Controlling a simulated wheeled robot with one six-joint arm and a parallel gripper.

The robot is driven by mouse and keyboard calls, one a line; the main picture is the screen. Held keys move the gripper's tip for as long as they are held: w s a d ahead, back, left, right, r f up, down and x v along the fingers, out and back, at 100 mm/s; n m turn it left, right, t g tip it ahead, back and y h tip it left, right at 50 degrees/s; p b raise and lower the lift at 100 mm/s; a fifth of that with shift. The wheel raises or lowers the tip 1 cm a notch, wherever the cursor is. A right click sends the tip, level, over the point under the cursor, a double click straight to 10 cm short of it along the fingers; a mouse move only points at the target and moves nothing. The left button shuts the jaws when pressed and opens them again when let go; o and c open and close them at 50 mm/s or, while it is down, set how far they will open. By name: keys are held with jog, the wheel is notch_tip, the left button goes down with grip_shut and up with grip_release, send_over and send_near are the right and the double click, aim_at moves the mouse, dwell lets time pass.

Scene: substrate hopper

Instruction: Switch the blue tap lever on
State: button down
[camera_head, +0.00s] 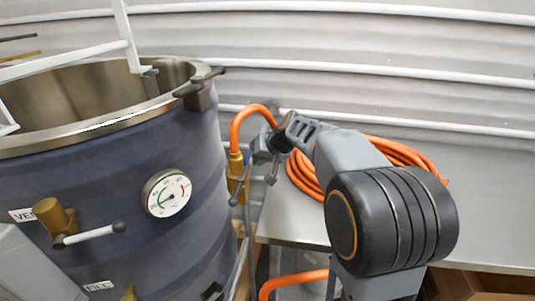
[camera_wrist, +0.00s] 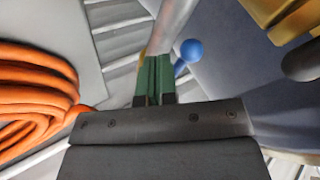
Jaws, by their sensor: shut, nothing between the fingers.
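The blue tap lever, with a round blue ball end (camera_wrist: 190,50), shows in the wrist view just right of my fingertips. Its short blue stem runs down and left, partly hidden behind my gripper. My gripper (camera_wrist: 155,66) has green fingers, closed together and empty. From this view I cannot tell whether the fingers touch the lever. In the head view my gripper (camera_head: 262,152) is beside the brass fitting (camera_head: 236,175) right of the vessel. I cannot make out the lever's blue colour there.
The dark blue vessel (camera_head: 120,190) stands at the left, with a dial gauge (camera_head: 166,193) and a brass vent valve (camera_head: 54,216). A coiled orange hose (camera_head: 305,178) lies on the grey table (camera_head: 300,228) behind my arm. A silver pipe (camera_wrist: 172,25) rises beyond the fingertips.

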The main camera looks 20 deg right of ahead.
jog(key=s+d+f+b+v, duration=0.1)
jog(key=s+f+v, duration=0.1)
jog(key=v, duration=0.9)
jog(key=s+f+m+g+h+p, duration=0.2)
jog(key=s+f+h, duration=0.1)
jog(key=s+f, duration=0.35)
jog(key=s+a+f+n+h+p, duration=0.1)
jog(key=s+a+f+n+p, duration=0.1)
jog(key=s, duration=0.8)
jog(key=shift+a+n+g+h+p, duration=0.4)
jog(key=shift+a+n+p, duration=0.2)
jog(key=shift+a+p, duration=0.5)
